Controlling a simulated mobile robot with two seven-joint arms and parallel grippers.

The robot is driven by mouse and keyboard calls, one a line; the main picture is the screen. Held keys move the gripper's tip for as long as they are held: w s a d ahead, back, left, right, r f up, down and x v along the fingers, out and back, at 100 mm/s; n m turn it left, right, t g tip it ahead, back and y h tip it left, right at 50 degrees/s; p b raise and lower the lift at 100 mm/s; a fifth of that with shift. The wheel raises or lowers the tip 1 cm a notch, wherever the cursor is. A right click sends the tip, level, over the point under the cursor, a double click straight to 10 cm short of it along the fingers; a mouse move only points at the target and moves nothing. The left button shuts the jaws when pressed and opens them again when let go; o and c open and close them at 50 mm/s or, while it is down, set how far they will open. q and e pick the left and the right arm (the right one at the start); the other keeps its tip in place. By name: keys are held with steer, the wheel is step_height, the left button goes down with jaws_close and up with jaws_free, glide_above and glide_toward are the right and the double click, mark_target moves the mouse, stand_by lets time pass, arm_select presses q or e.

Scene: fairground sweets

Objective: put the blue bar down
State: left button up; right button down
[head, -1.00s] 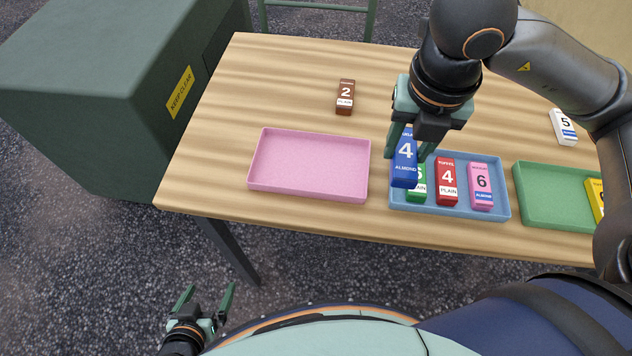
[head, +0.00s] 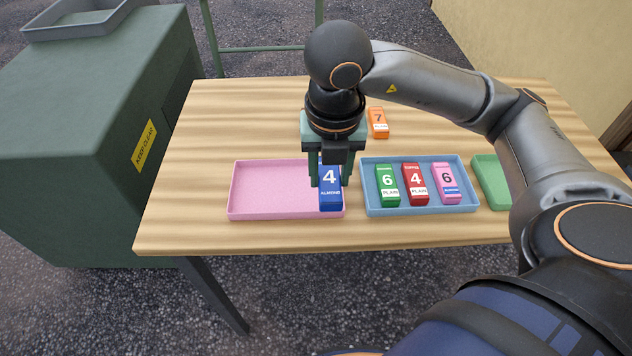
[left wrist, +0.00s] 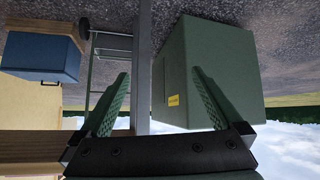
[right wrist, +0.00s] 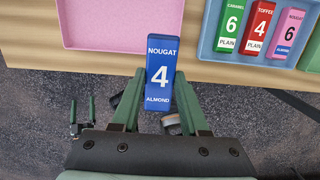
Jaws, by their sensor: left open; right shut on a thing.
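In the head view the bar is over the right end of the pink tray (head: 268,190). In the right wrist view the bar (right wrist: 160,75) overlaps the tray's near edge (right wrist: 100,47). I cannot tell whether its lower end touches the tray floor. The rest of the pink tray is empty. My left gripper (left wrist: 160,80) is open and empty, away from the table.
A blue tray (head: 420,209) right of the pink one holds a green bar (head: 387,185), a red bar (head: 415,185) and a pink bar (head: 447,184). A green tray (head: 490,182) is partly behind my arm. A green cabinet (head: 80,130) is left.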

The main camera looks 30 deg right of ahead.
mark_target(320, 167)
steer(key=w+f, duration=0.1)
steer(key=w, duration=0.1)
steer(key=w+d+f, duration=0.1)
steer(key=f, duration=0.1)
steer(key=w+d+f+b, duration=0.1)
steer(key=w+f, duration=0.1)
steer(key=shift+w+d+f, duration=0.1)
steer(key=shift+w+f, duration=0.05)
steer(key=shift+w, duration=0.2)
steer(key=shift+w+d+f, duration=0.1)
steer(key=shift+w+f, duration=0.3)
steer(key=shift+f, duration=0.15)
steer(key=f, duration=0.3)
steer(key=shift+w+d+f, duration=0.15)
steer(key=shift+w+f, duration=0.15)
steer(key=shift+f, duration=0.05)
arm_select(q)
steer(key=shift+w+d+f, duration=0.15)
steer(key=shift+w+d, duration=0.15)
steer(key=shift+d, duration=0.05)
arm_select(e)
steer(key=shift+f, duration=0.2)
steer(key=c, duration=0.9)
jaws_free()
steer(key=shift+f, duration=0.1)
steer(key=o, duration=0.5)
arm_select(q)
steer(key=shift+s+f, duration=0.1)
steer(key=shift+f, duration=0.15)
